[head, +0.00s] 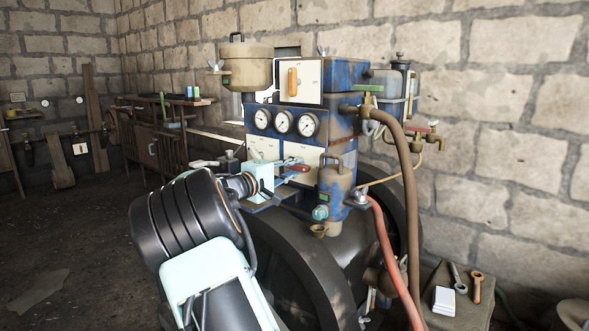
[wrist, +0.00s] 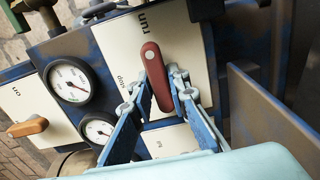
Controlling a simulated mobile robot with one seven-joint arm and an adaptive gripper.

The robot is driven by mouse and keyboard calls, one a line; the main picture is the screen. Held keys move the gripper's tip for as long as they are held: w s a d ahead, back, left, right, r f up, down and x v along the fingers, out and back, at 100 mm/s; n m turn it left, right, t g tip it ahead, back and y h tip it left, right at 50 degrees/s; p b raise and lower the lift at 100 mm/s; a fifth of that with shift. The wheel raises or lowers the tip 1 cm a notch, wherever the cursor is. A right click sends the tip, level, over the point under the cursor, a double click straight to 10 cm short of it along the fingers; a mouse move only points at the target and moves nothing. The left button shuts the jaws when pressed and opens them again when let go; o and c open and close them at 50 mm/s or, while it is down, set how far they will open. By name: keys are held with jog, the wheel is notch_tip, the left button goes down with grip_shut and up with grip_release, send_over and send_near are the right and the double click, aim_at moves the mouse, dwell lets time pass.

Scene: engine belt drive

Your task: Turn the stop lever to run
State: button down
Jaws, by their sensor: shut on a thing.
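The stop lever is a red handle (wrist: 157,75) with a pale dot near its upper end, on a cream plate (wrist: 182,45) on the blue engine housing. In the wrist view the word "run" is printed above the lever and "stop" to its left. The lever lies nearly upright in that picture, its upper end below "run". My gripper (wrist: 156,90) is shut on the lever, one blue finger on each side. In the head view the red lever (head: 299,168) shows at the tips of my gripper (head: 290,166), partly hidden by the fingers.
Several round gauges (head: 283,122) sit above the lever. An orange handle (head: 292,80) is on an upper plate. A tank (head: 335,180), a brown hose (head: 410,200) and a red hose (head: 385,250) stand to the right. A large dark wheel (head: 300,270) is below.

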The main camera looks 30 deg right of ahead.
jog(key=c, duration=1.9)
grip_release()
jog(key=v, duration=1.2)
